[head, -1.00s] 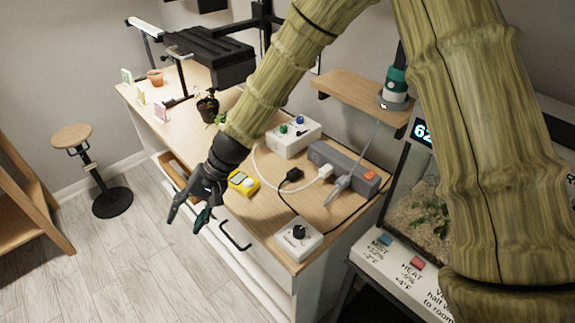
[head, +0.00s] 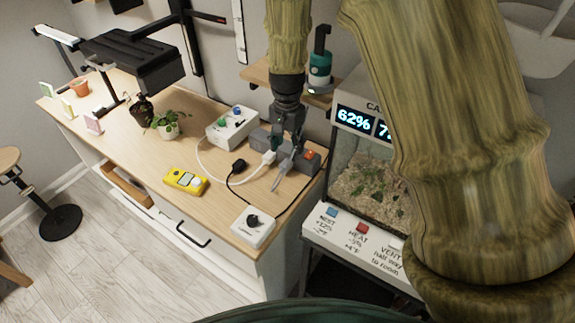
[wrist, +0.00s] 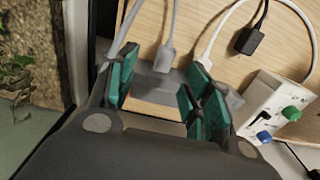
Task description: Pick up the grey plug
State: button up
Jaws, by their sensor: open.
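The grey plug (head: 285,166) sits at the front side of the grey power strip (head: 312,168), right of a white plug (head: 268,157). In the wrist view the grey plug (wrist: 163,62) shows beyond and between the teal fingers, its grey cable running up the picture. My gripper (head: 285,150) is over the strip, pointing down, open and empty. In the wrist view my gripper (wrist: 160,82) has its fingers apart, with the strip (wrist: 150,78) across the gap. Part of the strip is hidden behind the gripper in the head view. The remaining height above the plug is hard to tell.
A white box with knobs (head: 232,126) stands left of the strip. A black plug (head: 239,166), a yellow meter (head: 186,181) and a white dial box (head: 253,227) are on the table. A terrarium (head: 368,190) stands right; a wooden shelf (head: 258,74) is behind.

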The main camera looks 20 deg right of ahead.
aim_at(283, 167)
notch_tip(283, 167, down, 3)
jog(key=shift+a+f, duration=0.1)
jog(key=shift+a+f+p, duration=0.3)
jog(key=shift+f+p, duration=0.2)
jog(key=shift+f, duration=0.5)
jog(key=shift+a+f+p, duration=0.3)
jog(key=shift+f+p, duration=0.2)
jog(key=shift+f, duration=1.2)
jog(key=shift+c, duration=0.4)
grip_shut()
